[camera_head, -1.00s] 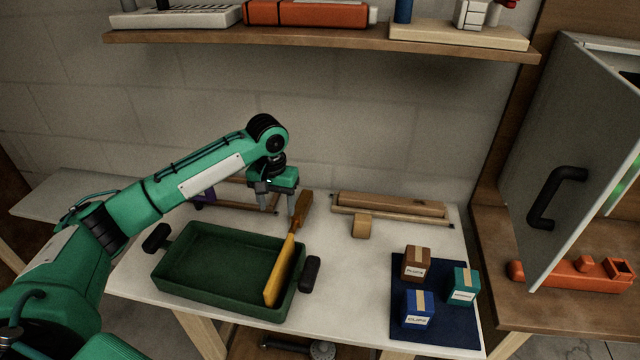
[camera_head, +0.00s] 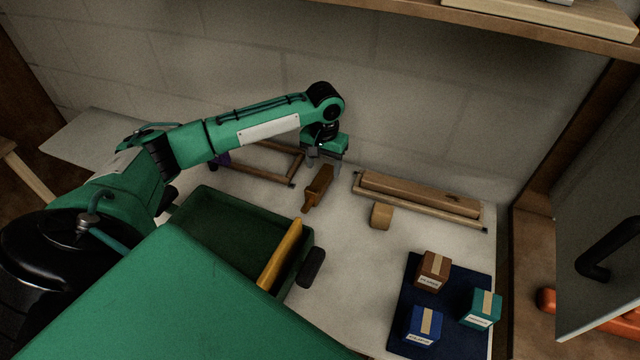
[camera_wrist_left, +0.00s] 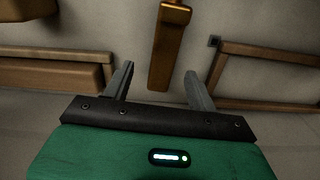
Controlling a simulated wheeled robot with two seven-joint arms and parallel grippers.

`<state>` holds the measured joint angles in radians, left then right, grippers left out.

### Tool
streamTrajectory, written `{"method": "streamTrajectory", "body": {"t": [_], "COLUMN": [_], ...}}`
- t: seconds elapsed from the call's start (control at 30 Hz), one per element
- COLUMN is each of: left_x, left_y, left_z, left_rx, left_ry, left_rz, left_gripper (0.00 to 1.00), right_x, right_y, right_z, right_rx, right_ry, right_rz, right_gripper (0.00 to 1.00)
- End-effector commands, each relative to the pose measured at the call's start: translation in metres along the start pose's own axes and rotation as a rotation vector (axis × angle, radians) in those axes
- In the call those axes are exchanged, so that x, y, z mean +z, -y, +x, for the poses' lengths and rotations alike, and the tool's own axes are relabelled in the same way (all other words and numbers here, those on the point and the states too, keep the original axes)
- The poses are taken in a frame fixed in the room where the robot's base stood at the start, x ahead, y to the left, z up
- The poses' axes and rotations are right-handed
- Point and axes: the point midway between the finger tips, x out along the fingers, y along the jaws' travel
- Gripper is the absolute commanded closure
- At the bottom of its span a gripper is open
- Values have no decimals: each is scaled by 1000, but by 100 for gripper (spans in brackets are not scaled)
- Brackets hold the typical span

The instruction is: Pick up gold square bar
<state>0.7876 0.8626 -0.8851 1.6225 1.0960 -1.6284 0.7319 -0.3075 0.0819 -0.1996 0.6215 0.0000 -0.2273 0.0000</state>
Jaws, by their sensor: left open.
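A yellow-gold bar (camera_head: 281,255) leans along the right end of the dark green tray (camera_head: 208,195). A brownish-gold block with a narrower end (camera_head: 318,187) lies on the table behind the tray; I cannot tell for sure which of the two is the gold square bar. My left gripper (camera_head: 323,164) is open and empty above the block's far end. In the left wrist view the block (camera_wrist_left: 166,45) shows between and beyond the two spread fingers (camera_wrist_left: 160,72), apart from both. My right gripper is not in view.
A wooden frame (camera_head: 262,176) lies left of the block. A long wooden box (camera_head: 420,192) and a small tan cube (camera_head: 381,216) are right. Three small boxes stand on a blue mat (camera_head: 453,345). A large green part hides the tray's front.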

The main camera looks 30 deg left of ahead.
Motion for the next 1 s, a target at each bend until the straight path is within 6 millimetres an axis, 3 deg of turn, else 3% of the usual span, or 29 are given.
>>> {"method": "streamTrajectory", "body": {"t": [0.17, 0.5, 0.77, 1.0], "left_x": [0, -6, -6, -6], "left_y": [1, 4, 5, 5], "left_z": [12, 55, 59, 58], "left_rx": [-1, -1, -1, -1], "left_ry": [3, 0, 0, 0], "left_rz": [0, 1, 1, 1], "left_gripper": [42, 42, 42, 87], "right_x": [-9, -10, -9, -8], "right_y": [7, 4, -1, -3], "right_z": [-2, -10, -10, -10], "right_rx": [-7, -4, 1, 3], "right_ry": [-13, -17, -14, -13], "right_rz": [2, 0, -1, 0], "right_gripper": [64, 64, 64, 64]}}
